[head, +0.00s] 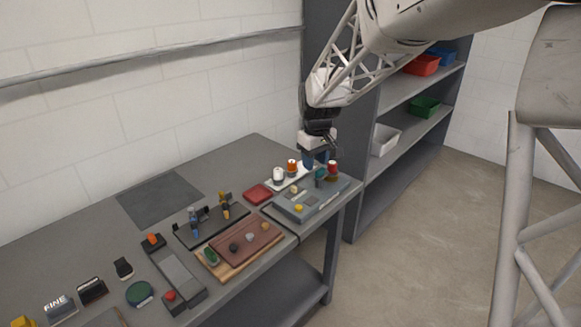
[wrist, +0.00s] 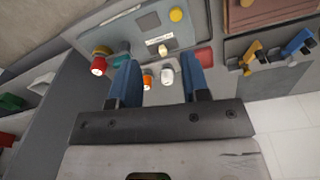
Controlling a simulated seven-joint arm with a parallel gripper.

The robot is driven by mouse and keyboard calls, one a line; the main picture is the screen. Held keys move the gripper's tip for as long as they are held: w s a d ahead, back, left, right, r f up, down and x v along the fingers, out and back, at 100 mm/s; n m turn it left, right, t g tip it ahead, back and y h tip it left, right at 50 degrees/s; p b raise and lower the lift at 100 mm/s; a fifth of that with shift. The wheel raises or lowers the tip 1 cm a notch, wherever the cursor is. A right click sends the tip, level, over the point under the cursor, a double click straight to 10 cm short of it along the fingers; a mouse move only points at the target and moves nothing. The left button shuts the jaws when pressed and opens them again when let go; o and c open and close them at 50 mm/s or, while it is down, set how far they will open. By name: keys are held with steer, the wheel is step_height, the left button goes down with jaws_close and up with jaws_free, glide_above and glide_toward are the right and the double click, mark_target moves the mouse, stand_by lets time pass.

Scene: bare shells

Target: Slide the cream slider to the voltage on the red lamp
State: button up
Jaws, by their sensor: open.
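A grey control panel (head: 325,197) lies at the right end of the bench. A small cream knob (head: 294,189), which looks like the cream slider, sits on its back left part; in the wrist view it shows (wrist: 162,49) beside a pale label strip (wrist: 158,39). A red lamp (head: 332,167) stands at the panel's far right; it also shows in the wrist view (wrist: 98,66). Its voltage marking cannot be read. My gripper (wrist: 158,72) is open and empty, its blue fingers above the panel's back edge. It touches nothing that I can see.
Orange (head: 292,167) and white (head: 278,175) lamps stand behind the panel, between my fingers in the wrist view. A teal knob (head: 320,174) and a yellow button (head: 299,208) are on the panel. A red block (head: 258,193) lies left. Shelves (head: 405,130) stand right.

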mark_target(294, 186)
steer(key=w+a+f, duration=0.1)
steer(key=w+f, duration=0.2)
steer(key=w, duration=0.1)
steer(key=w+a+f+n, duration=0.1)
steer(key=w+a+f, duration=0.1)
steer(key=w+f, duration=0.1)
steer(key=w+a+f+n, duration=0.1)
steer(key=w+a+f, duration=0.1)
steer(key=w+f, duration=0.1)
steer(key=shift+w+a+f+g, duration=0.1)
steer(key=shift+w+f+g, duration=0.1)
steer(key=shift+w, duration=0.25)
steer(key=shift+w+a+f+g, duration=0.1)
steer(key=shift+w+f, duration=0.05)
steer(key=shift+w, duration=0.3)
steer(key=shift+f, duration=3.9)
jaws_close()
